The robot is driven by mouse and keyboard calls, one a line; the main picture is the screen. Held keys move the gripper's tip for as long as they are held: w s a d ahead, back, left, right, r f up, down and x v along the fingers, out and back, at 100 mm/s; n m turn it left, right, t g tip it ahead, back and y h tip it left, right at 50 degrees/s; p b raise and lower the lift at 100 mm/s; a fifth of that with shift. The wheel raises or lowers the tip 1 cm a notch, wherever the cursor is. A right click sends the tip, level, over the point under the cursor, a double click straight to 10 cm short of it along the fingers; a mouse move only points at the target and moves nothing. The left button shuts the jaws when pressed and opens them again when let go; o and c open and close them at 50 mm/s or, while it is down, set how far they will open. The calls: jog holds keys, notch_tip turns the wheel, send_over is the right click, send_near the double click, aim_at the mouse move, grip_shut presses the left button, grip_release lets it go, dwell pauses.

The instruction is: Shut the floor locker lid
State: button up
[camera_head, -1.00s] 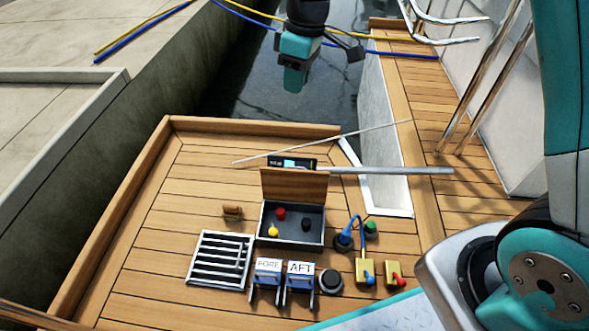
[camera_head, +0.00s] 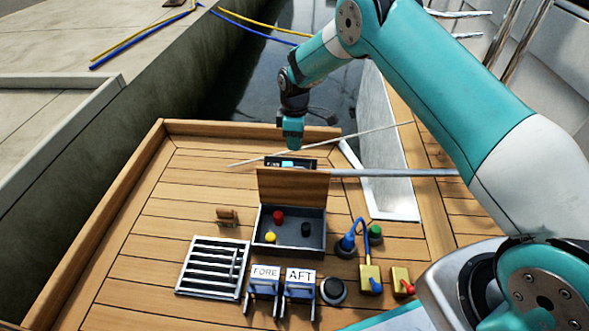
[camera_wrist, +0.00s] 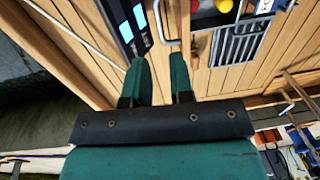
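The floor locker (camera_head: 265,237) is a dark open box set in the deck. Its wooden lid (camera_head: 293,187) stands upright, hinged at the far edge. Red, yellow and black items lie inside. My gripper (camera_head: 291,146) is above and behind the raised lid, pointing down, with no visible contact. In the wrist view the two teal fingers (camera_wrist: 159,66) are apart with nothing seen held between them. Part of the locker and its coloured items show at the top of that view.
Behind the lid are a dark display panel (camera_head: 290,162) and a long grey bar (camera_head: 395,173). In front are a grille (camera_head: 212,267), FORE and AFT signs (camera_head: 299,275), a round black knob (camera_head: 333,291) and yellow blocks (camera_head: 370,279). Open deck lies left.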

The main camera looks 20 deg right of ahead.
aim_at(294, 184)
jog(key=f+b, duration=0.1)
jog(key=f, duration=0.2)
jog(key=f+b, duration=0.1)
jog(key=f, duration=0.1)
jog(key=f+b, duration=0.1)
jog(key=f, duration=0.2)
jog(key=shift+s+a+f+b, duration=0.15)
jog(key=shift+s+f+b, duration=0.15)
jog(key=shift+b, duration=0.05)
grip_shut()
